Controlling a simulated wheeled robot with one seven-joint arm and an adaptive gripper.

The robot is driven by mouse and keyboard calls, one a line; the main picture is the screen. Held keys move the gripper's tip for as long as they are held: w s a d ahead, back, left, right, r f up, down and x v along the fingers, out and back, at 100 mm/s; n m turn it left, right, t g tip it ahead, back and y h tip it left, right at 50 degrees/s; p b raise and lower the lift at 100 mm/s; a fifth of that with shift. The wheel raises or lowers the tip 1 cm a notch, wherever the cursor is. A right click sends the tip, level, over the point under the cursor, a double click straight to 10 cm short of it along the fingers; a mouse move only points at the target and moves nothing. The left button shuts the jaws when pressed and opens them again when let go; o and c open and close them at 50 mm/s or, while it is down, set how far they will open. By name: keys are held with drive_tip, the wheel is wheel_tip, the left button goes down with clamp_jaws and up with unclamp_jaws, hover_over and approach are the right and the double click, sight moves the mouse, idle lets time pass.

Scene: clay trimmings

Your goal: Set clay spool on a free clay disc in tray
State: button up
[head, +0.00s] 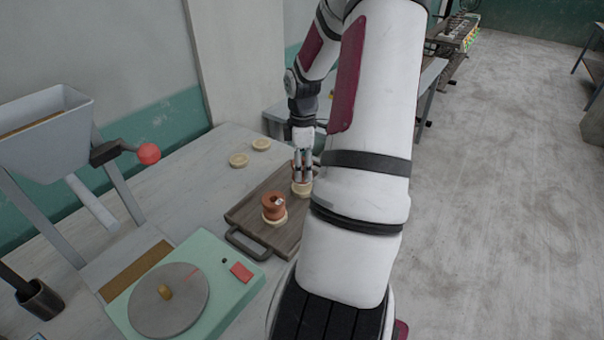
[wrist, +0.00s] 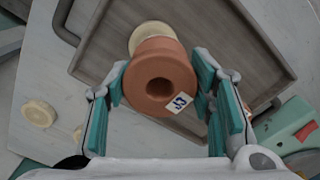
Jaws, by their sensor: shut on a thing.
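My gripper (head: 303,178) is shut on a reddish-brown clay spool (wrist: 160,75), with its round hole facing the wrist camera. A small white tag with a blue mark shows at the spool's lower right rim. A cream clay disc (wrist: 150,34) shows partly behind the held spool; in the head view the disc (head: 302,189) is right under my fingertips. Whether spool and disc touch, I cannot tell. A second clay spool (head: 273,206) stands upright on another cream disc (head: 276,220) at the near end of the dark wooden tray (head: 243,217).
Two cream discs (head: 239,160) (head: 262,144) lie on the table beyond the tray. A pale green machine with a grey turntable (head: 168,300) stands near the tray's front left. A grey hopper with a red-knobbed lever (head: 148,154) is at the left.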

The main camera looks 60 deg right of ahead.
sight(303, 174)
drive_tip(key=shift+w+d, duration=0.15)
drive_tip(key=shift+d, duration=0.15)
drive_tip(key=shift+f, duration=1.75)
drive_tip(key=o, duration=1.3)
drive_tip(key=shift+f, duration=0.2)
drive_tip(key=shift+o, duration=0.2)
drive_tip(key=shift+r, duration=0.1)
